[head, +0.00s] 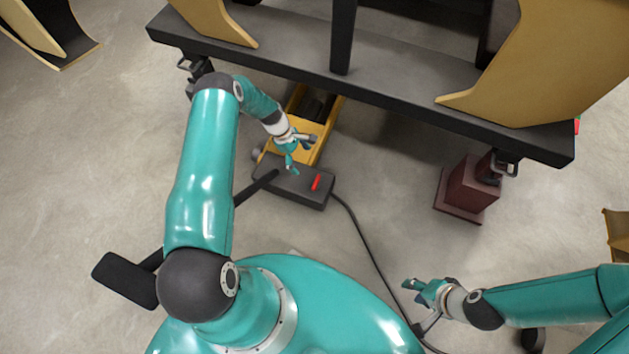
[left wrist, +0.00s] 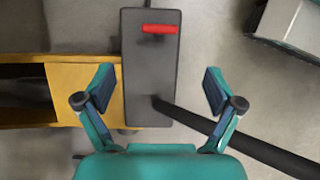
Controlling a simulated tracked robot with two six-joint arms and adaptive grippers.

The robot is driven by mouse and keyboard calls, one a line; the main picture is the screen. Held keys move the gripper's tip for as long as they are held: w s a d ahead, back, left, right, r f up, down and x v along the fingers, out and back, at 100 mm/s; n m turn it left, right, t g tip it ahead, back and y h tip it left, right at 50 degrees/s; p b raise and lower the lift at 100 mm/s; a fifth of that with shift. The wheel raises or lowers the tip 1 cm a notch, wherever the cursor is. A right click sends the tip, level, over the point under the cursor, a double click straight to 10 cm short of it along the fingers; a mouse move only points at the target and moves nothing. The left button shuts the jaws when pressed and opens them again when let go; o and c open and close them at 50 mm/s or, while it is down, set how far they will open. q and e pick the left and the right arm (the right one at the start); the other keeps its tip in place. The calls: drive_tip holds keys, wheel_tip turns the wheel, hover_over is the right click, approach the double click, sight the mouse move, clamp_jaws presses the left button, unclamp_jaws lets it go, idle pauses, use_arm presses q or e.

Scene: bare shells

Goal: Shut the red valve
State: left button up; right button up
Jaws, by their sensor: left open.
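The red valve handle (head: 316,182) is a short red bar on a dark grey box (head: 287,190) on the floor. In the left wrist view the red handle (left wrist: 160,29) lies across the far end of the box (left wrist: 150,75). My left gripper (head: 301,153) is open and empty, above the box and close to the handle, apart from it. In the left wrist view its two fingers (left wrist: 158,92) are spread on either side of the box, with the handle beyond them. My right gripper (head: 411,298) is at the lower right, far from the valve; its finger gap is unclear.
A yellow open tray (head: 309,151) lies behind the box. A dark beam frame (head: 400,92) carrying tan curved shells (head: 560,60) crosses the back. A dark bar with a flat pad (head: 125,280) reaches the box. A black cable (head: 367,247) trails right. A brown block (head: 470,188) stands under the beam.

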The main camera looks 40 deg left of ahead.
sight(316, 180)
use_arm(q)
drive_tip(key=b+x, duration=0.2)
drive_tip(key=x, duration=1.1)
drive_tip(key=shift+w+d+f+b, duration=0.1)
drive_tip(key=shift+d+f+b, duration=0.05)
drive_tip(key=shift+f+b, duration=0.25)
